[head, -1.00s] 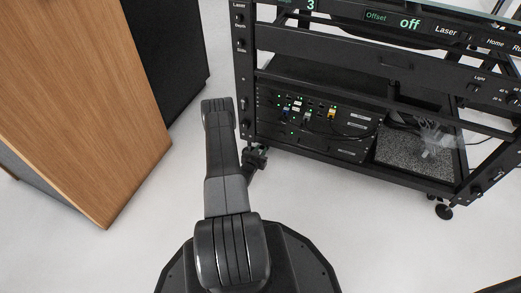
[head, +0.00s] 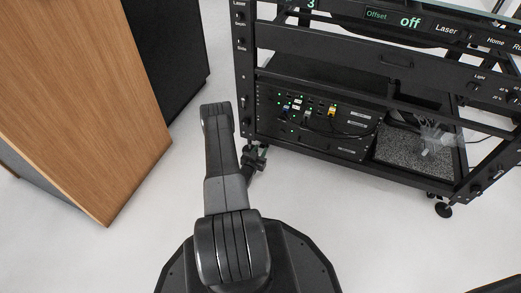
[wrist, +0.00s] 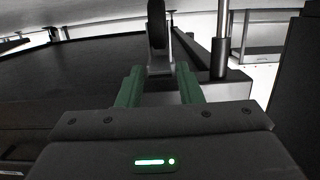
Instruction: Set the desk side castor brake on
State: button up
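The desk side castor (head: 255,158) is a small black castor under the rack's left front corner, partly hidden beside my arm in the head view. In the wrist view, a castor with a dark wheel (wrist: 157,22) and a grey bracket (wrist: 160,66) is straight ahead of my gripper (wrist: 158,70). The two green fingers are apart, one on each side of the bracket, with gaps visible. I cannot tell the brake lever's position. In the head view my gripper is hidden by my arm.
The black equipment rack (head: 315,140) stands at the right, with another castor (head: 443,209) under its right corner. A wooden desk panel (head: 85,110) stands at the left. Pale floor (head: 375,235) is clear in front of the rack. A metal post (wrist: 221,40) rises at the right in the wrist view.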

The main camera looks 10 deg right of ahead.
jog(key=p+v, duration=0.3)
jog(key=v, duration=0.9)
jog(key=shift+s+a+p, duration=0.2)
jog(key=shift+s+p, duration=0.15)
jog(key=shift+p, duration=0.05)
